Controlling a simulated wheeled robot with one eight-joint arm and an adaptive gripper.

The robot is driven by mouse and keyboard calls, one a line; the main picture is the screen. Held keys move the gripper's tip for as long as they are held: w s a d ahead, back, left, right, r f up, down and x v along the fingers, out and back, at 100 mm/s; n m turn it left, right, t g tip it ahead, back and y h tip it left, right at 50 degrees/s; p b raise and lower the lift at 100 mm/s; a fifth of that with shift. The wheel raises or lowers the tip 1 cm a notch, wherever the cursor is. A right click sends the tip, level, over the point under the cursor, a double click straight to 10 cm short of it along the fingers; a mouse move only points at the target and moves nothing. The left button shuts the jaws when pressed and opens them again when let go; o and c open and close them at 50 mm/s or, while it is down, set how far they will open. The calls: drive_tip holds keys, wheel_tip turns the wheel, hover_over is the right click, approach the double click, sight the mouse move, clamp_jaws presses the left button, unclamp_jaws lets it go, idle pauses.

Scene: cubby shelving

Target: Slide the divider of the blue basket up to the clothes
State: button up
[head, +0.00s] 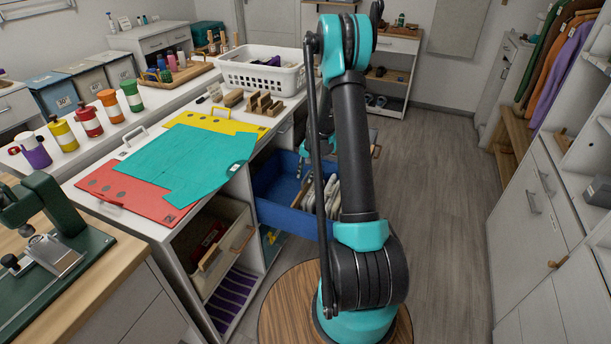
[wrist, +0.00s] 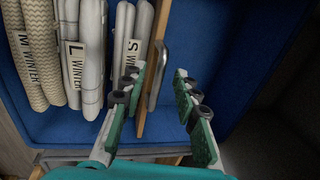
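The blue basket (head: 277,200) is pulled out of the white unit in the head view. Its blue interior (wrist: 238,50) fills much of the wrist view. Folded clothes (wrist: 84,55), pale and upright with M, L and S WINTER labels, stand at the left. The wooden divider (wrist: 157,28) stands just right of them, with a grey handle (wrist: 156,75) on its right face. The basket is empty right of the divider. My gripper (wrist: 159,74) is open, its fingers either side of the handle in the picture; contact cannot be told. In the head view my arm hides most of it.
Teal and red folders (head: 190,158) lie on the white counter beside the basket, near a white laundry basket (head: 262,75). The floor (head: 440,200) to the right is clear up to the white cabinets (head: 540,220).

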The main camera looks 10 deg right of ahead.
drive_tip(key=shift+f, duration=0.1)
drive_tip(key=shift+c, duration=0.5)
clamp_jaws()
drive_tip(key=shift+s+d, duration=0.35)
drive_tip(key=shift+d, duration=0.1)
drive_tip(key=shift+o, duration=0.5)
unclamp_jaws()
wheel_tip(320, 180, up, 12)
drive_tip(key=s+d, duration=0.1)
drive_tip(key=shift+s+d, duration=0.15)
drive_tip(key=shift+d, duration=0.25)
drive_tip(key=shift+f, duration=0.1)
